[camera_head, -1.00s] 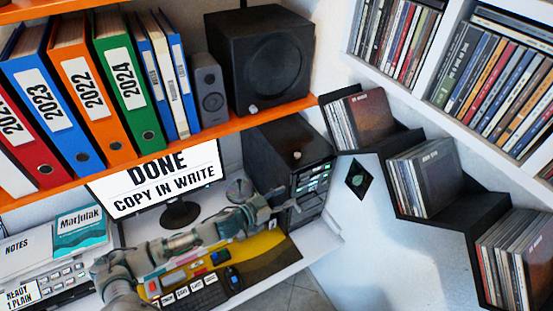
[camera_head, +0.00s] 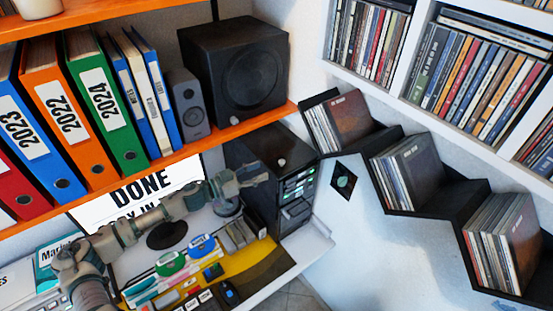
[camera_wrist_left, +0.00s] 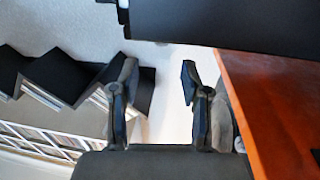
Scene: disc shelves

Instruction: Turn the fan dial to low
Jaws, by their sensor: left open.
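No dial is clearly labelled as the fan's. A black box with a round front (camera_head: 253,80), perhaps the fan, stands on the orange shelf. A small pale knob (camera_head: 234,121) shows at its lower front. Another pale knob (camera_head: 281,162) is on the black tower (camera_head: 262,190) below the shelf. My left gripper (camera_head: 262,177) is in front of the tower, below the shelf, apart from both knobs as far as I can see. In the left wrist view its fingers (camera_wrist_left: 157,85) are spread with nothing between them. Any dial setting is too small to read. My right gripper is out of view.
The orange shelf (camera_head: 262,122) runs above my left arm; its edge also shows in the left wrist view (camera_wrist_left: 270,110). Binders and a small speaker (camera_head: 188,103) stand on it. Black zigzag disc shelves (camera_head: 440,205) are at right. A monitor (camera_head: 130,195) is behind the arm.

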